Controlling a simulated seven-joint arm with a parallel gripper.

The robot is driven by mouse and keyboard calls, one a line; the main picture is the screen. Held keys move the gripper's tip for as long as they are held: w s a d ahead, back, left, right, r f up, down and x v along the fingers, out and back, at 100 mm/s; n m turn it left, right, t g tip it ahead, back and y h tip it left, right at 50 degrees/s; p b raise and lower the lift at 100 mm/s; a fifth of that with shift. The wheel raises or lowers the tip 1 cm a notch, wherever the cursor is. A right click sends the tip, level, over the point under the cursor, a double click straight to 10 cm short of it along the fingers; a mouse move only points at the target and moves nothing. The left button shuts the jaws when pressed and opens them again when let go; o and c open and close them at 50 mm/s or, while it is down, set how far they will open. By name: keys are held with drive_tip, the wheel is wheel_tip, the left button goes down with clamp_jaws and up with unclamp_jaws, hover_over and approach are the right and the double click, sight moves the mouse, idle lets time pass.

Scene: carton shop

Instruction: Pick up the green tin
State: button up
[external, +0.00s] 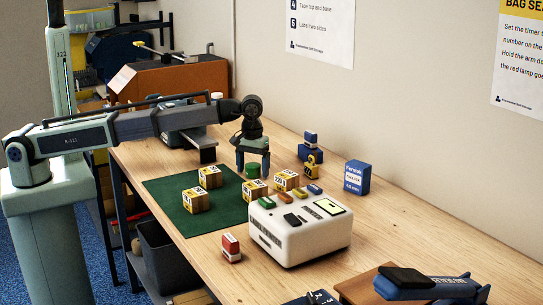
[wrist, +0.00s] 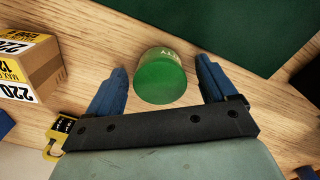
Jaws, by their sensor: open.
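The green tin (external: 253,170) stands on the wooden table just past the far corner of the green mat (external: 215,218). In the wrist view the green tin (wrist: 161,76) shows its round top between and slightly beyond my two blue fingertips. My gripper (external: 253,160) is open and points down over the tin. In the wrist view my gripper (wrist: 161,72) has a finger on each side of the tin, with a gap at both sides. I cannot tell how far the fingertips are above the table.
Several small cartons stand on and beside the mat, one carton (wrist: 28,68) near my left finger. A brass padlock (external: 312,167), a blue box (external: 357,178) and a white machine (external: 299,232) stand around.

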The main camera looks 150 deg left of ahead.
drive_tip(key=c, duration=1.2)
drive_tip(key=shift+o, duration=0.2)
drive_tip(key=shift+r, duration=0.15)
